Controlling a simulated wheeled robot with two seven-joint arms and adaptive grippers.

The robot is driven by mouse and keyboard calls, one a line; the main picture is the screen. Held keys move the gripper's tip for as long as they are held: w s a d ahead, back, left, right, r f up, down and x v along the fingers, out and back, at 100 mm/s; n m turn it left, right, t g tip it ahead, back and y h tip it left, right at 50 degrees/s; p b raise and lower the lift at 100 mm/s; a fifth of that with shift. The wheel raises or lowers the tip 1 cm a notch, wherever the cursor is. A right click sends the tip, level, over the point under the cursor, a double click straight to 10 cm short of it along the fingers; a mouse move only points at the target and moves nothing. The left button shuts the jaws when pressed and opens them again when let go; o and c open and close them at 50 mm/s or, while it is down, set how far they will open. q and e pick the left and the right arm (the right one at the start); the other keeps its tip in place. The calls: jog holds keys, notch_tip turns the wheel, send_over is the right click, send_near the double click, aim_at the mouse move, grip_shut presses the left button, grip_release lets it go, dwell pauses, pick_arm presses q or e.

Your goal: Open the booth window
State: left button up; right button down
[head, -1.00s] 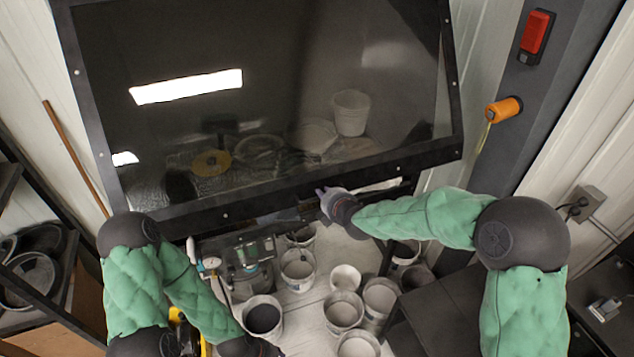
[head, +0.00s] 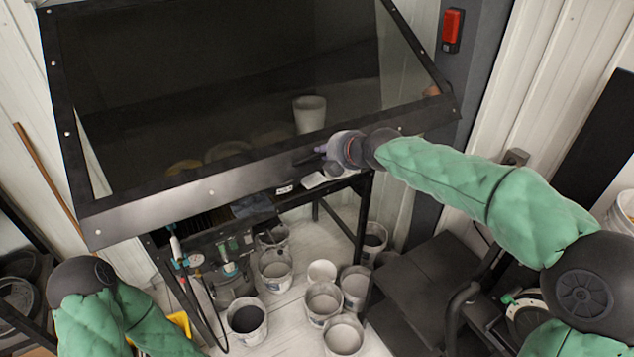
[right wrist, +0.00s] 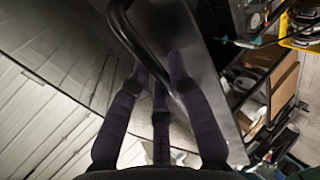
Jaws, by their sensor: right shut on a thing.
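The booth window (head: 210,90) is a large dark glass pane in a black bolted frame, filling the upper left of the head view. It is tilted, with its lower rail swung outward and a gap below it. My right gripper (head: 318,152) is at the lower rail, right of its middle. In the right wrist view, my right gripper's dark fingers (right wrist: 160,80) are closed around the black bar handle (right wrist: 122,22) on the frame. The handle is mostly hidden by the gripper in the head view. My left gripper is out of view; only my left arm shows at bottom left.
Several buckets (head: 324,302) stand on the floor below the booth. A hose and gauge equipment (head: 232,265) hang under its left part. A dark post with a red switch box (head: 452,28) is at the right. A black bench (head: 430,290) stands at lower right.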

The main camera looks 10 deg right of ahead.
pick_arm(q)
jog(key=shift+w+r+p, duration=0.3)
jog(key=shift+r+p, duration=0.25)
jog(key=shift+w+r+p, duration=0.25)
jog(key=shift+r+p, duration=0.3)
pick_arm(e)
jog(key=s+d+r, duration=0.1)
jog(key=s+r, duration=0.3)
jog(key=r, duration=0.5)
jog(key=shift+d+r, duration=0.15)
jog(key=shift+r, duration=0.05)
jog(key=shift+s, duration=0.1)
jog(key=c, duration=1.4)
grip_release()
jog(key=shift+o, duration=1.2)
jog(key=shift+f, duration=0.1)
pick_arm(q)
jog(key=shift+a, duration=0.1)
